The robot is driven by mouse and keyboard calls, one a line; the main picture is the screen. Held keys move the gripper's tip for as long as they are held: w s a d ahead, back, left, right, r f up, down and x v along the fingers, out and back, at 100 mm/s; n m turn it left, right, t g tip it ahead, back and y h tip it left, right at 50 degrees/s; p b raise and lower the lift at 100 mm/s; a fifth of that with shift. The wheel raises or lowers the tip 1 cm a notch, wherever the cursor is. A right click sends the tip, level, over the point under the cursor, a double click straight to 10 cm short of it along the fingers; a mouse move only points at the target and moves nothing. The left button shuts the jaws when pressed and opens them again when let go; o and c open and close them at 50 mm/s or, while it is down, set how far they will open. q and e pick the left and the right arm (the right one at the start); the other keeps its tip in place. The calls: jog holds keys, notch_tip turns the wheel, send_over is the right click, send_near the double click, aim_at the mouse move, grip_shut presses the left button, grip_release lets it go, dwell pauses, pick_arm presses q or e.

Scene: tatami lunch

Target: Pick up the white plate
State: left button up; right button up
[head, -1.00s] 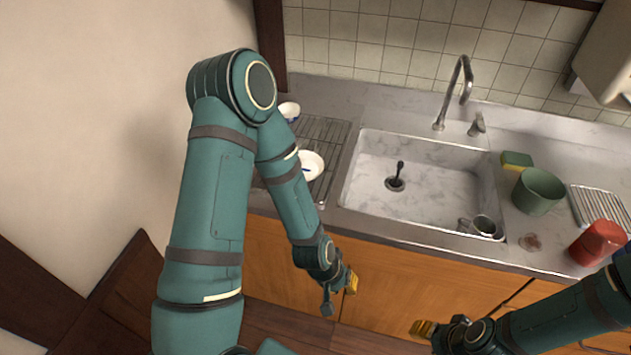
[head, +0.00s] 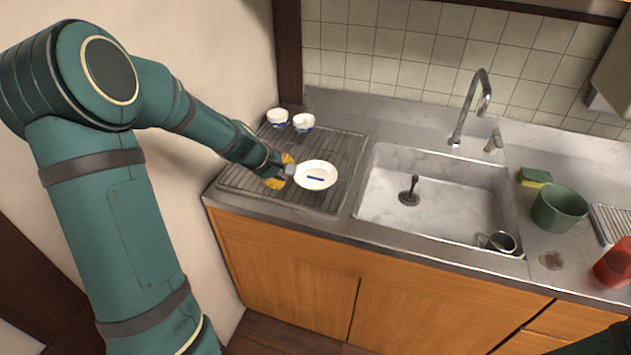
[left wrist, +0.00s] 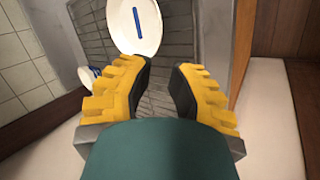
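The white plate (head: 316,175), with a short blue mark in its middle, lies on the dark drying rack (head: 240,181) left of the sink. It also shows at the top of the left wrist view (left wrist: 134,30). My left gripper (head: 282,172) is just left of the plate, over the rack. In the left wrist view its yellow fingers (left wrist: 160,92) are apart with nothing between them, and the plate lies beyond the fingertips. I cannot tell in the head view whether a finger touches the rim. My right gripper is out of view.
Two small white bowls with blue, one at the back (head: 278,117) and another beside it (head: 303,122), stand behind the plate. The sink (head: 430,200) is right of the rack and holds a metal cup (head: 501,242). A green pot (head: 559,208) stands farther right.

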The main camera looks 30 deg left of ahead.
pick_arm(q)
send_near(301, 184)
jog(key=shift+w+d+f+b, duration=0.15)
jog(key=shift+d+f+b, duration=0.1)
jog(key=shift+d+f, duration=0.25)
jog(key=shift+w+d+f+b, duration=0.2)
jog(key=shift+d+f, duration=0.3)
jog(key=shift+b+x, duration=0.4)
jog(key=shift+x, duration=2.3)
jog(key=shift+w+a, duration=0.1)
jog(key=shift+a, duration=0.1)
grip_shut()
jog(key=shift+r, duration=0.1)
